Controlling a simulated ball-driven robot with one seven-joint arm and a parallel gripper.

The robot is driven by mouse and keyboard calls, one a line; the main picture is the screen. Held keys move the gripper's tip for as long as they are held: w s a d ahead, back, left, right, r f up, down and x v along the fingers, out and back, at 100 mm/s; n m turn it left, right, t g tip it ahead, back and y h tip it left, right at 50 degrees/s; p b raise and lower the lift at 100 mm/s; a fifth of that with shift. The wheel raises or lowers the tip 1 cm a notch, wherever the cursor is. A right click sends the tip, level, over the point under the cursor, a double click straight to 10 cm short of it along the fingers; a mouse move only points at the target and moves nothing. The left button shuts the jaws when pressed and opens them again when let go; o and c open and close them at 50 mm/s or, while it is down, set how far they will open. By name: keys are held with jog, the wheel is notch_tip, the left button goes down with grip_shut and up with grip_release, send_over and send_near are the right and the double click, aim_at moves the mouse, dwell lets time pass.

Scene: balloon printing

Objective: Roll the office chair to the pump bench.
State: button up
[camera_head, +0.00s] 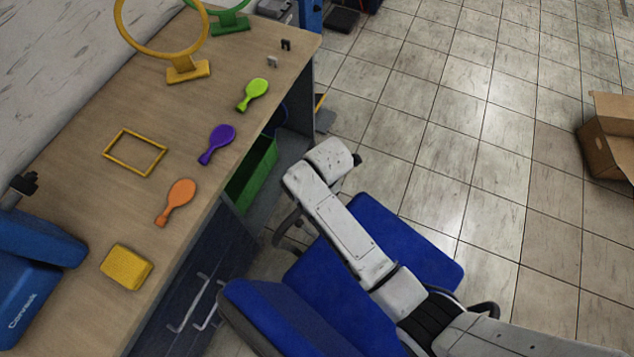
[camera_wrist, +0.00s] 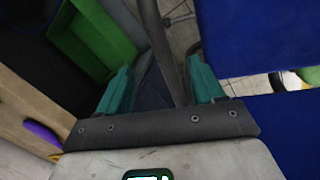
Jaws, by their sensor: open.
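The office chair (camera_head: 425,245) has a blue seat and back and dark armrests. It stands close to the front of the wooden bench (camera_head: 75,185), with my arm across it. Its near armrest loop (camera_head: 285,232) is beside the bench drawers. My gripper (camera_wrist: 160,84) shows in the wrist view with two teal fingers apart. A dark bar (camera_wrist: 153,35), which looks like the chair's armrest, runs between the fingers; I cannot tell whether they touch it. Blue chair padding (camera_wrist: 255,35) lies to their right. In the head view the gripper is hidden.
A cardboard box (camera_head: 608,140) stands at right. The tiled floor between is clear.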

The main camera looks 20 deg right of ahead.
jog(key=shift+v, duration=1.5)
